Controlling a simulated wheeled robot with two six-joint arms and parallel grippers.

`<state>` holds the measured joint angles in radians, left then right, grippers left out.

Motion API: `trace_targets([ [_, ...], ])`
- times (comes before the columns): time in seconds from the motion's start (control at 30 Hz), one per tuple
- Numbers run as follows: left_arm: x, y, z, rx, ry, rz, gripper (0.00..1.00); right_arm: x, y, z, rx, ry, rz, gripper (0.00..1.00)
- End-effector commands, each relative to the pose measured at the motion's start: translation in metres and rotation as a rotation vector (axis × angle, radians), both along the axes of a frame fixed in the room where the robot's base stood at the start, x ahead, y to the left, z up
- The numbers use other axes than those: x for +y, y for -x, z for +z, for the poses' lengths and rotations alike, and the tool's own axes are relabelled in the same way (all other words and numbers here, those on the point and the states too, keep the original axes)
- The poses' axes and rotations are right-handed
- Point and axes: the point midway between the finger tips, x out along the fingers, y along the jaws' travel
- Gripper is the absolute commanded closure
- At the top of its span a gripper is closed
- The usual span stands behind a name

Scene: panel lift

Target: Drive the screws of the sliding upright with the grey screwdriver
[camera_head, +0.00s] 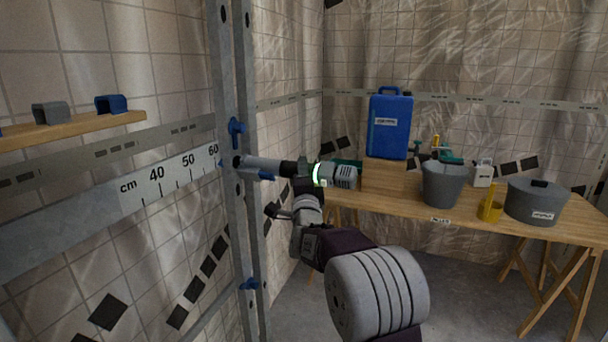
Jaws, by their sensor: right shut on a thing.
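The sliding upright (233,225) is a grey metal double post standing left of centre. A lit greenish ring shows near the screwdriver's rear end. The nose appears to meet the upright; whether it sits on a screw I cannot tell. My left gripper is out of view.
A rail with a cm scale (170,180) runs behind the upright. A shelf (80,128) with grey and blue brackets is at left. A wooden table (400,202) at right holds a blue canister (389,124), a grey bucket (443,186), a grey pot (536,203) and a yellow mug (490,210).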

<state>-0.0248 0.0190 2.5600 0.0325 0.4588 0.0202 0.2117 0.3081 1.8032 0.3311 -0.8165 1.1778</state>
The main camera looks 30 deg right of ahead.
Motion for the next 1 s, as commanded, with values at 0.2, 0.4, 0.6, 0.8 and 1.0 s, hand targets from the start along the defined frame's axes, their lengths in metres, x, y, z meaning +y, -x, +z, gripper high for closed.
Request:
trace_targets([
  [0.2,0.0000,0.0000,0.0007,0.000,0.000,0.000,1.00,0.0020,-0.0016,0.0041,-0.009,0.003,0.000,1.00],
  [0.4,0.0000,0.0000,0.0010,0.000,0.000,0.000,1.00,0.0036,-0.0035,0.0042,-0.009,0.003,0.000,1.00],
  [0.6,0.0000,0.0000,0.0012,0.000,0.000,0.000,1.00,0.0052,-0.0054,0.0042,-0.009,0.003,0.000,1.00],
  [0.8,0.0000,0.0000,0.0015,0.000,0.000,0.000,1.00,0.0073,-0.0074,0.0044,-0.009,0.004,0.000,1.00],
  [1.0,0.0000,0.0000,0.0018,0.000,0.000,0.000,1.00,0.0094,-0.0096,0.0046,-0.010,0.003,0.001,1.00],
])
